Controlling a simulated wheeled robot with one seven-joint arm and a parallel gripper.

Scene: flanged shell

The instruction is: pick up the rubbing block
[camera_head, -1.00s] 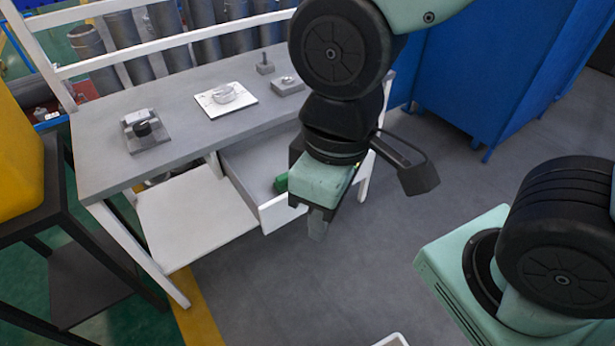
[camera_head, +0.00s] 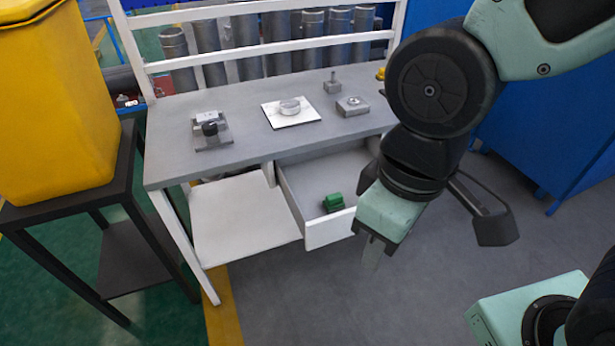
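A small green block (camera_head: 333,202), which looks like the rubbing block, lies in the open drawer (camera_head: 300,190) under the grey workbench, near the drawer's front panel. My gripper (camera_head: 372,258) hangs fingers-down to the right of the block, in front of the drawer's right part. It is apart from the block. Only one pale finger shows clearly, so its opening cannot be told. My arm hides the right end of the drawer.
On the bench top (camera_head: 240,145) stand a black-knobbed fixture (camera_head: 211,130), a white plate (camera_head: 300,117) with a round metal part (camera_head: 290,106), and metal blocks (camera_head: 352,106). A yellow bin (camera_head: 55,110) stands at left, blue cabinets (camera_head: 545,120) at right. Floor in front is clear.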

